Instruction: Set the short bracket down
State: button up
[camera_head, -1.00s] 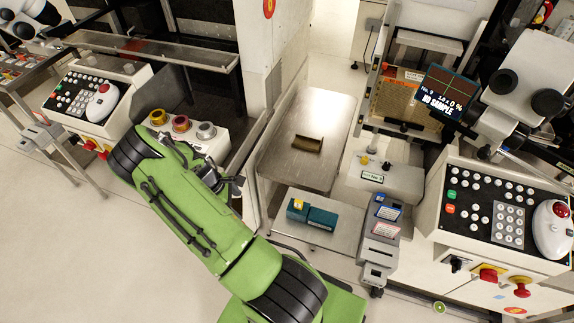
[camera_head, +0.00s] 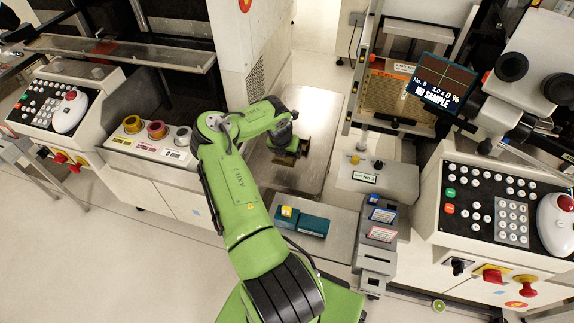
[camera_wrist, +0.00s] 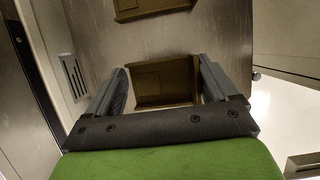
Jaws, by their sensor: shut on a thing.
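The short bracket (camera_wrist: 168,82) is a brown, open-sided piece. In the wrist view it sits between the two grey fingers of my gripper (camera_wrist: 165,84), which is shut on it. A second brown bracket (camera_wrist: 150,8) lies just beyond, partly cut off by the top edge of the wrist view. In the head view my gripper (camera_head: 286,150) is low over the metal table (camera_head: 318,112), with a brown edge showing under it. I cannot tell whether the held bracket touches the table.
A white cabinet (camera_head: 240,50) stands close along the table's left side. A grey box with knobs (camera_head: 376,177) stands to the right. Bare table surface shows behind my gripper.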

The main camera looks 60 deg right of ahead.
aim_at(286, 160)
notch_tip(286, 160, down, 6)
jog(key=shift+r+b, duration=0.15)
jog(key=shift+b, duration=0.65)
jog(key=shift+r, duration=0.1)
